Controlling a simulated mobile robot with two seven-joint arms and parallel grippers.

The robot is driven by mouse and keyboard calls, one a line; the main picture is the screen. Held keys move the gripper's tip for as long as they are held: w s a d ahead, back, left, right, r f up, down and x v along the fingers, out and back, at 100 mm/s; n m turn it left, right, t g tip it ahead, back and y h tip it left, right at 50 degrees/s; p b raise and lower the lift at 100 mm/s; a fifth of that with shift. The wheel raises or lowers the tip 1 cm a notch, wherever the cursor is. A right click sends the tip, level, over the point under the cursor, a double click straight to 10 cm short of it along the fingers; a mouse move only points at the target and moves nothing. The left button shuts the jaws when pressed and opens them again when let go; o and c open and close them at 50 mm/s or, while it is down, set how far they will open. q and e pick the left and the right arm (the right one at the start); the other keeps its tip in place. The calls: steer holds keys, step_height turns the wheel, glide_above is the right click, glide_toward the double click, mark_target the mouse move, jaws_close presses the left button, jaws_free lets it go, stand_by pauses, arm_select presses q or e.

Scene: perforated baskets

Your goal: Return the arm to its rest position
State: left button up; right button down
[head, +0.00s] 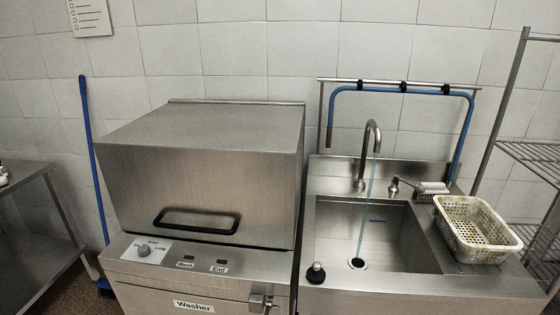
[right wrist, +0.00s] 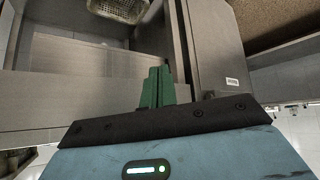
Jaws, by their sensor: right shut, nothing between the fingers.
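My right gripper (right wrist: 157,88) shows in the right wrist view with its green fingers together and nothing between them. Stainless steel counter surfaces lie beyond the fingers, apart from them as far as I can tell. No gripper or arm shows in the head view. My left gripper is not in view.
A steel washer (head: 200,180) with a black handle has its hood down. To its right is a sink (head: 375,235) with water running from the faucet (head: 372,140). A perforated basket (head: 475,228) sits on the sink's right side. A wire shelf (head: 535,155) stands far right.

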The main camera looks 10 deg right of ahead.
steer(key=s+a+f+m, duration=0.1)
steer(key=s+a+f, duration=0.3)
steer(key=s+a, duration=0.2)
steer(key=s+a+f+m+p, duration=0.1)
steer(key=s+a+f, duration=0.2)
steer(key=s+a, duration=0.4)
steer(key=s, duration=0.3)
steer(key=shift+s+a+f+m+t+h, duration=0.2)
steer(key=shift+f+m+t+h, duration=0.1)
steer(key=shift+f+m+t, duration=0.1)
